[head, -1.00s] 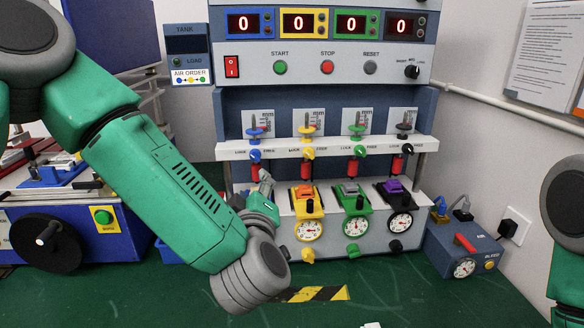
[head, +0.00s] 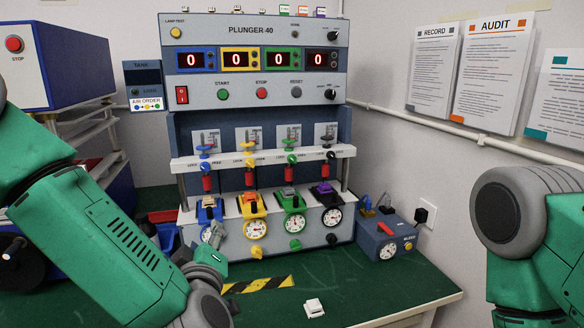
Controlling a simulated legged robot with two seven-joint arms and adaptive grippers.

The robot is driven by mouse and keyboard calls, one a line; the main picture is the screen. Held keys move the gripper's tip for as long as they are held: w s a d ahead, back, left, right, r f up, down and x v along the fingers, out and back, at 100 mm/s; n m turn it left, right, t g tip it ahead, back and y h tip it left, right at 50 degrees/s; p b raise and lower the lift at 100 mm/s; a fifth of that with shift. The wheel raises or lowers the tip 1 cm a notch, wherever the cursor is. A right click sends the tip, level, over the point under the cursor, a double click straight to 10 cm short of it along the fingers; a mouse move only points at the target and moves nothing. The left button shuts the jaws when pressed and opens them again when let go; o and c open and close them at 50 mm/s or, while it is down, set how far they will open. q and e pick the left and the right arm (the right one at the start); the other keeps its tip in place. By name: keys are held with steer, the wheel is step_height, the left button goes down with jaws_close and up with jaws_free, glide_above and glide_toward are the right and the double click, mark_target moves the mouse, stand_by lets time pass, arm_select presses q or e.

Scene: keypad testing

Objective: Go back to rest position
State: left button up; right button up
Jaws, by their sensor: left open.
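My left gripper (head: 203,259) is at the lower left in the head view, at the end of my green and grey arm. It is open, and nothing shows held in it. It is in front of the lower left of the test machine (head: 255,89), labelled PLUNGER 40, partly covering the blue station's dial. My right arm shows at the right edge, but its gripper is out of view. The machine's several displays (head: 240,61) each read 0. The yellow (head: 251,205), green (head: 290,201) and purple (head: 325,195) switches sit at their stations, each above a gauge.
A small white piece (head: 314,308) lies on the green table (head: 370,287) near the front. A blue-grey bleed box (head: 386,253) stands right of the machine. Blue equipment (head: 72,67) stands at left. The table's right front is mostly clear.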

arm_select(q)
steer(key=s+a+f+m+g+h, duration=0.1)
steer(key=s+f+m+g+h, duration=0.25)
steer(key=f, duration=0.75)
steer(key=s+f+m+g+h, duration=0.1)
steer(key=s+f+m+g, duration=0.25)
steer(key=s+f, duration=0.45)
steer(key=s+a+f+m+g, duration=0.1)
steer(key=s+a+f+g, duration=0.2)
steer(key=s+f, duration=0.2)
steer(key=s+a+f+m+g, duration=0.2)
steer(key=s+a+f+g, duration=0.1)
steer(key=s, duration=0.7)
steer(key=s+a+f+m+g, duration=0.1)
steer(key=s+a+f+g, duration=0.2)
steer(key=s+f, duration=0.4)
steer(key=shift+s+a+m+y, duration=0.3)
steer(key=shift+a+y, duration=0.15)
steer(key=shift+a, duration=0.45)
